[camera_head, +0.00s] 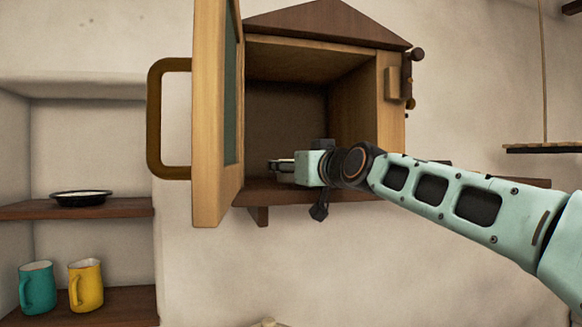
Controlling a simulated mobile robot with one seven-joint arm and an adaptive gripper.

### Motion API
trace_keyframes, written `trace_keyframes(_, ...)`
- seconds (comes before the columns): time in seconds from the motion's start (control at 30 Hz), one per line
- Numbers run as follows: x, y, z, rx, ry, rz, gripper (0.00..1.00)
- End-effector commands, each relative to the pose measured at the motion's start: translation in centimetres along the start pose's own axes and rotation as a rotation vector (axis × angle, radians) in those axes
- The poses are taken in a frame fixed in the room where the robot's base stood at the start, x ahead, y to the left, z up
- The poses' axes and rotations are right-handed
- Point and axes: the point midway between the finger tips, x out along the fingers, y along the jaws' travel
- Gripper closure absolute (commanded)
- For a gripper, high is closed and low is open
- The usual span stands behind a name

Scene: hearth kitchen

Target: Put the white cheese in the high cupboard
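The high cupboard (390,130) hangs on the wall with a small pitched roof. Its wooden door (207,120) stands open, swung out to the left, with a large curved brown handle (156,120). The inside I can see is dark and looks empty. My gripper (274,166) is at the cupboard's opening, just above its bottom board, pointing left toward the open door. The fingers are small and seen from the side, so I cannot tell whether they are open or shut. I see no white cheese in the gripper or anywhere I can make out.
A wall niche on the left has a shelf (110,208) with a dark-rimmed dish (81,198). Below are a teal mug (37,287) and a yellow mug (86,285). A hanging wooden shelf (545,148) is at the right. A pale tip (268,323) shows at the bottom edge, unidentified.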

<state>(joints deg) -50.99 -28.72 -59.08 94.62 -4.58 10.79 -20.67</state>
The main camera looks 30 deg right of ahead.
Motion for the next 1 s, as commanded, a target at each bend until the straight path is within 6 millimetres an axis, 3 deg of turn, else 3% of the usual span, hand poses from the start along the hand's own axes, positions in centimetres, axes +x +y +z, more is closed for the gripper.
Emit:
trace_keyframes(0.47, 0.0, 0.0, -0.6, 0.000, 0.000, 0.000, 0.40)
trace_keyframes(0.77, -3.6, 0.2, -0.1, 0.001, 0.001, 0.003, 0.40)
trace_keyframes(1.0, -7.5, 0.2, -0.1, 0.001, 0.002, 0.003, 0.40)
